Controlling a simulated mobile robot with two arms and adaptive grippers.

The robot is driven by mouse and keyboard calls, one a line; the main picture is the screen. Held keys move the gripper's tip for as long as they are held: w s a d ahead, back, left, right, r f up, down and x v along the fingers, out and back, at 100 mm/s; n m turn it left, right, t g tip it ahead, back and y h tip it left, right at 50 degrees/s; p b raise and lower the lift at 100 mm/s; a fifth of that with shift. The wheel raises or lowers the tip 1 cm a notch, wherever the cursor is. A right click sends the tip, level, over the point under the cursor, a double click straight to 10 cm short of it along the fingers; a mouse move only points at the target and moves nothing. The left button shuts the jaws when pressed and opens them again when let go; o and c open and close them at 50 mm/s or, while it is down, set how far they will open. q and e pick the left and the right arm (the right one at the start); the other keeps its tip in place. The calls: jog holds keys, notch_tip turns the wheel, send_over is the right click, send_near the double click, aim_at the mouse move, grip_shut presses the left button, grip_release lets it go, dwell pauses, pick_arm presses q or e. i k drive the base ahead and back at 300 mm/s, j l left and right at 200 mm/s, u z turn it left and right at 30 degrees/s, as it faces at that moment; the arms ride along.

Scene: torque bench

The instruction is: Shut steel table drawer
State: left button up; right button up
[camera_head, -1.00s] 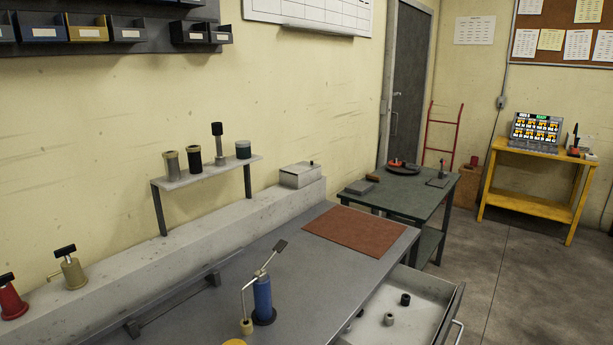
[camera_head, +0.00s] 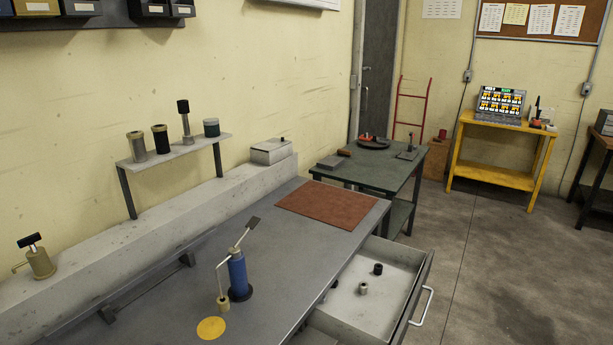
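The steel table (camera_head: 270,260) fills the lower middle of the head view. Its drawer (camera_head: 344,331) is pulled out on the right side of the table. The drawer is light grey inside, and its front carries a pale bar handle (camera_head: 427,307) facing right. A dark socket (camera_head: 378,268) and a grey socket (camera_head: 363,288) lie in the drawer. Part of the drawer's near end is cut off by the bottom of the picture. Neither of my grippers shows in this view.
A blue tool with a bent crank (camera_head: 237,275) stands on the table beside a yellow disc (camera_head: 211,328). A brown mat (camera_head: 327,203) lies at the far end. A green table (camera_head: 385,175) stands beyond. The floor (camera_head: 490,270) right of the drawer is clear.

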aim_at(383, 315)
jog(key=i+l+z, duration=0.15)
jog(key=l+z, duration=0.25)
jog(key=i+l+z, duration=0.15)
jog(key=z, duration=0.2)
